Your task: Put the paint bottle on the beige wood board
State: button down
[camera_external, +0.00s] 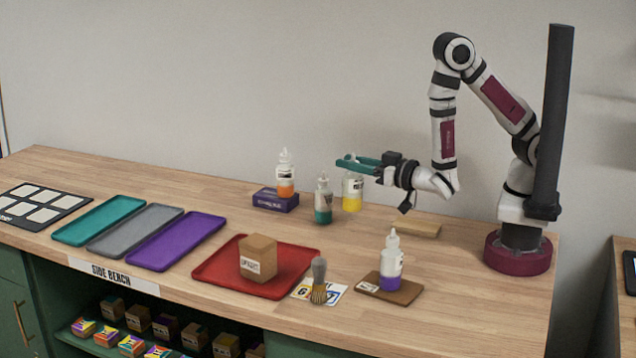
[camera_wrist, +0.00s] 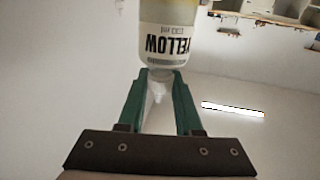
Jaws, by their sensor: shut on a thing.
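A paint bottle with yellow paint (camera_external: 352,195) is upright behind the middle of the bench. My gripper (camera_external: 357,164) reaches in from the right, its green fingers at the bottle's top. In the wrist view the bottle (camera_wrist: 170,40) shows its "YELLOW" label upside down, and the fingers (camera_wrist: 160,80) are shut around its narrow upper end. I cannot tell whether its base touches the bench. The beige wood board (camera_external: 415,228) lies flat and bare to the right of the bottle, below my wrist.
A green paint bottle (camera_external: 323,205) stands just left of the yellow one. An orange bottle (camera_external: 286,187) stands on a purple box (camera_external: 275,200). A purple bottle (camera_external: 391,275) stands on a brown board (camera_external: 372,290) in front. A red tray (camera_external: 215,268) holds a cardboard box (camera_external: 258,258).

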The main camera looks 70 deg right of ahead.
jog(key=s+d+r+m+g+h, duration=0.1)
jog(key=s+d+m+g+h, duration=0.4)
jog(key=d, duration=0.3)
jog(key=s+d+m+g+h, duration=0.3)
jog(key=s+d+m+h, duration=0.15)
jog(key=d+h, duration=0.3)
notch_tip(320, 180, down, 9)
jog(key=shift+w+d+f, duration=0.15)
jog(key=shift+f, duration=0.05)
jog(key=shift+y, duration=0.25)
jog(key=shift+f, duration=0.15)
jog(key=c, duration=0.6)
grip_release()
